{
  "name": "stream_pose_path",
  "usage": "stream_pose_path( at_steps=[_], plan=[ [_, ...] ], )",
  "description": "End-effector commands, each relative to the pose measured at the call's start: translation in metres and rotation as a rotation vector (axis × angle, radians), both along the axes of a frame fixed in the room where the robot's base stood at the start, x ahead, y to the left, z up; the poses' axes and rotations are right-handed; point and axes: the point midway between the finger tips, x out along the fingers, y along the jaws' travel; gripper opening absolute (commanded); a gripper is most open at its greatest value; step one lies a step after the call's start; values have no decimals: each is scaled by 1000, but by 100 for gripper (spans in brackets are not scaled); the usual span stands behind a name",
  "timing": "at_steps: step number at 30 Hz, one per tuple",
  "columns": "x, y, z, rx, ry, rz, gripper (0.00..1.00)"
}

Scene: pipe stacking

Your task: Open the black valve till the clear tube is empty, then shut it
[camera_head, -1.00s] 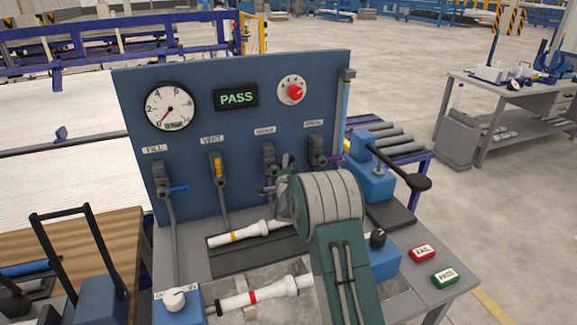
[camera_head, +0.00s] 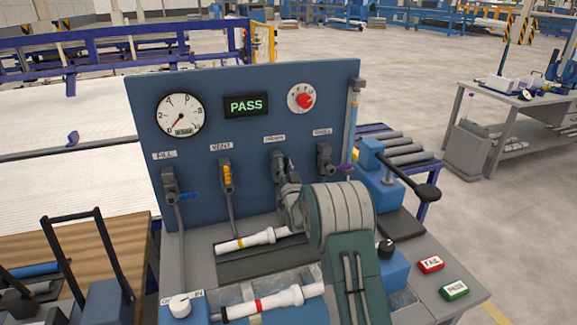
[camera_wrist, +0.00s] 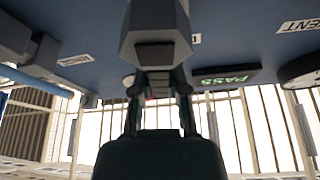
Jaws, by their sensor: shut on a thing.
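The black valve (camera_head: 277,161) is on the blue panel, third from the left, under a small label that seems to read DRAIN. My gripper (camera_head: 286,178) is at this valve and shut on its handle, which my fingers and arm mostly hide. In the wrist view my two fingers (camera_wrist: 160,100) close just below a dark valve body (camera_wrist: 155,40). The clear tube (camera_head: 353,112) stands upright along the panel's right edge.
The panel has a gauge (camera_head: 180,116), a green PASS display (camera_head: 246,105) and a red knob (camera_head: 302,98). Blue, yellow and purple-handled valves flank the black one. White pipes (camera_head: 255,240) lie on the bench below. A black-handled lever (camera_head: 405,180) stands at the right.

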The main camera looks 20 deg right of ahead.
Motion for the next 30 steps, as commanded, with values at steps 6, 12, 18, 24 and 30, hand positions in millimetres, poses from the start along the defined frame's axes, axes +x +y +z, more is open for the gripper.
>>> stream_pose_path(
  at_steps=[6,12,18,24,30],
  plan=[
    [0,7,-4,-118,10,2,0],
    [0,11,-4,-177,12,3,0],
    [0,12,-5,-197,13,3,0],
    [0,12,-5,-198,14,3,0],
    [0,12,-5,-198,14,3,47]
  ],
)
